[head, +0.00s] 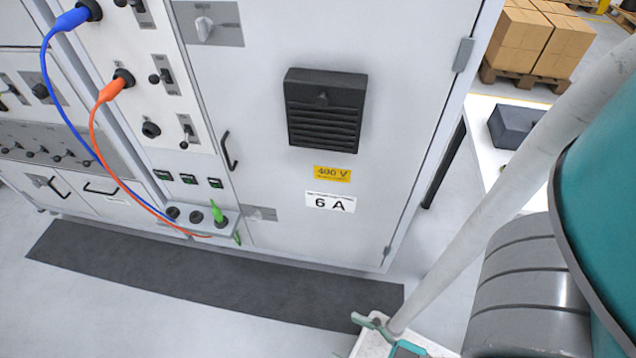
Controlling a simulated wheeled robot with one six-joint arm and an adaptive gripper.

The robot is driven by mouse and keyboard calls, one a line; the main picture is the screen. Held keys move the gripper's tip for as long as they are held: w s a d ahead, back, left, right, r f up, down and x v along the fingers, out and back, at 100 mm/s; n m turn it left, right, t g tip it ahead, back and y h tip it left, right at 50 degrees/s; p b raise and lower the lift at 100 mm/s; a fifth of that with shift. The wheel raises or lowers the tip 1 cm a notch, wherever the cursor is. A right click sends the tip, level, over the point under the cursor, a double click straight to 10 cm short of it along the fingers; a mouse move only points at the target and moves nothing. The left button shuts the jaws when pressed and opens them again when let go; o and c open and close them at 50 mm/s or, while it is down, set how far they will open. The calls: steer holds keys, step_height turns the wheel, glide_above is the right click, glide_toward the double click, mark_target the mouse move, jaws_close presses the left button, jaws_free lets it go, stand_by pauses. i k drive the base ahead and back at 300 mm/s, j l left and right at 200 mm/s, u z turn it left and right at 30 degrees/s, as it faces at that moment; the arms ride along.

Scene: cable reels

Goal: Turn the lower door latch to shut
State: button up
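The lower door latch (259,214) is a small pale handle on a grey plate near the bottom left of the white cabinet door (262,150). It seems to lie roughly along its plate, but it is too small to tell its exact angle. The upper door latch (204,29) sits on a larger grey plate near the top of the door, its handle hanging downward. The door looks flush with the cabinet.
Orange and blue cables run down to a socket ledge (187,223) with a green plug, left of the lower latch. A black door handle (229,150) and black vent (325,109) stick out. A dark mat (200,278) lies in front. A white table (483,134) stands right.

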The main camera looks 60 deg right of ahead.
mark_target(257, 217)
steer(key=i+j, duration=0.35)
steer(key=i, duration=0.2)
steer(key=i+j+z, duration=0.1)
steer(key=i+j, duration=0.2)
steer(key=i, duration=0.3)
